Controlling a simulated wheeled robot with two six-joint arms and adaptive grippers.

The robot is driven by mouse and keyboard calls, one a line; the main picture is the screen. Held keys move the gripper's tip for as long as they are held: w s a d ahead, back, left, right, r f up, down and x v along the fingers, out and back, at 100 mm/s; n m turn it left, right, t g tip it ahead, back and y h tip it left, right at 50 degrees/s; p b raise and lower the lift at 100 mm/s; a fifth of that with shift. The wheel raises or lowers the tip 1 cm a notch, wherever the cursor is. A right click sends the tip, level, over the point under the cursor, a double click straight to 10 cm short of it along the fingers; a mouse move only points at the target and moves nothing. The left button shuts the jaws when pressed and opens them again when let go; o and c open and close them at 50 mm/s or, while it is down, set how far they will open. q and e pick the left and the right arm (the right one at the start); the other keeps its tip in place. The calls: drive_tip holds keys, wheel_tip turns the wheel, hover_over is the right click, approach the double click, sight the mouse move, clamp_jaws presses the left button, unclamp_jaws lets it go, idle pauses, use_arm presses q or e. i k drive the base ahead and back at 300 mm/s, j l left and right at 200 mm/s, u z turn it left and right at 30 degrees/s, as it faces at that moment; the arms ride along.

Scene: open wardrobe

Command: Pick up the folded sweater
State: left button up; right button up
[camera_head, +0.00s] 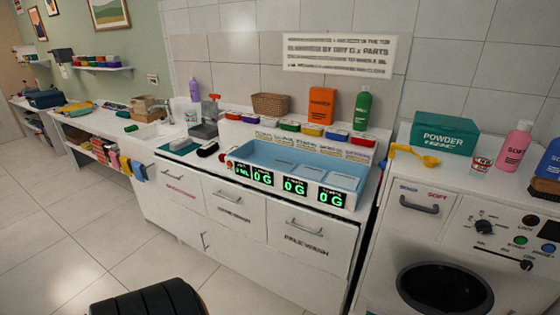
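I cannot make out a folded sweater for certain in the head view. Some flat yellow and coloured items (76,108) lie on the far left counter, too small to identify. Coloured cloth-like pieces (130,167) hang or stand at that counter's front edge. Neither of my grippers is in view.
A white cabinet (180,188) with drawers carries a blue tray (352,181) with green displays. A washing machine (403,252) stands right, with a green powder box (444,132) and yellow scoop (415,155) on top. A black ribbed thing (150,300) is at bottom left. Tiled floor (60,235) is clear.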

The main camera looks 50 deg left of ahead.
sight(204, 152)
drive_tip(key=u, duration=2.25)
drive_tip(key=i+z, duration=0.2)
drive_tip(key=i, duration=0.3)
drive_tip(key=i+j+z, duration=0.2)
drive_tip(key=i, duration=0.35)
drive_tip(key=i+j+z, duration=0.2)
drive_tip(key=i, duration=0.3)
